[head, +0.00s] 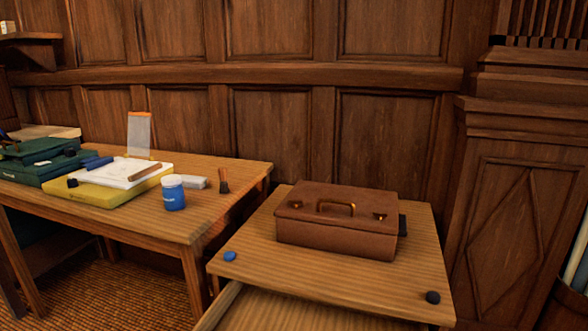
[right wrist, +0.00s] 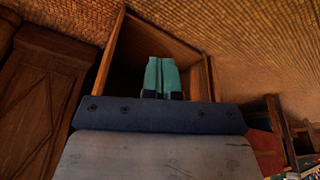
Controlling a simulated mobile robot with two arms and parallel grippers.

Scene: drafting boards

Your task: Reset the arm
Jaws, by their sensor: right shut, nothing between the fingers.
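My right gripper (right wrist: 161,62) shows in the right wrist view. Its two teal fingers lie together, with nothing between them. It points toward a dark opening framed by wood, with the woven floor beyond. No arm or gripper of mine shows in the head view, and my left gripper is in neither view.
A drafting desk (head: 250,240) carries a brown leather case (head: 335,232), a blue round piece (head: 230,256) and a black one (head: 433,297). The left table (head: 150,222) holds a blue jar (head: 173,194), a brush (head: 223,182) and a yellow box (head: 105,197). Panelled wall stands behind.

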